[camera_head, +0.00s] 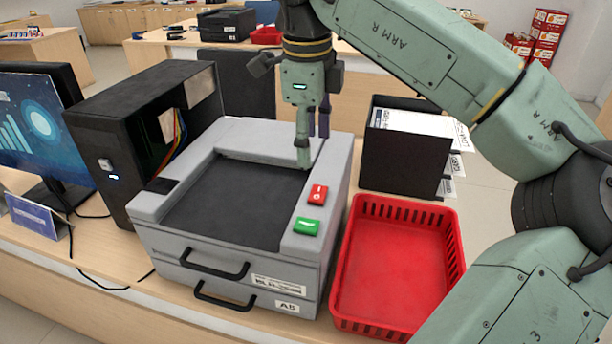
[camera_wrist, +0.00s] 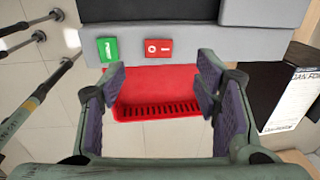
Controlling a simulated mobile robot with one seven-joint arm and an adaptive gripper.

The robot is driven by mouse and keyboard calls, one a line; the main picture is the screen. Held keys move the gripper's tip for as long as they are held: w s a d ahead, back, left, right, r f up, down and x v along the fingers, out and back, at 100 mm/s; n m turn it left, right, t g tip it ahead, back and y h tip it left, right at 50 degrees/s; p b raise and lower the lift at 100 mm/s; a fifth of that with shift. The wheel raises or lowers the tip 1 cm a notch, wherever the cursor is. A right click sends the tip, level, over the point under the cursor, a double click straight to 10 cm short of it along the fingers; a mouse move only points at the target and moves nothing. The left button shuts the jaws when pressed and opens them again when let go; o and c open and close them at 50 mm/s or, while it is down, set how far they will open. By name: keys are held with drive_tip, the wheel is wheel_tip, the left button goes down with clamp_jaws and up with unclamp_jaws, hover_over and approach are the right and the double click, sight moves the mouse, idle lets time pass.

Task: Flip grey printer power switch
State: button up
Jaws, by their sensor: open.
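The grey printer (camera_head: 240,200) stands on the counter, with a dark recessed top and two black drawer handles at the front. On its right-hand top rim are a red rocker-like switch (camera_head: 317,194) with white marks and, nearer the front, a green button (camera_head: 307,226). In the wrist view the red switch (camera_wrist: 158,48) and green button (camera_wrist: 107,50) show beyond the fingertips. My gripper (camera_head: 313,147) is open and empty, pointing down over the printer's right rim, behind the red switch. In the wrist view its fingers (camera_wrist: 160,88) are spread apart. I cannot tell their exact height.
A red basket (camera_head: 364,318) stands right of the printer, apparently empty. A black file holder (camera_head: 395,160) with papers stands behind it. A black computer case (camera_head: 92,130) and a monitor (camera_head: 35,130) stand at left. My arm covers the right side.

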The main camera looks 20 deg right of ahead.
sight(312, 192)
drive_tip(key=f+b, duration=0.2)
drive_tip(key=f, duration=0.1)
drive_tip(key=f+b, duration=0.5)
drive_tip(key=f, duration=0.2)
drive_tip(key=shift+w+d+f, duration=0.1)
drive_tip(key=shift+w+d, duration=0.2)
drive_tip(key=shift+w, duration=0.1)
drive_tip(key=shift+c, duration=0.4)
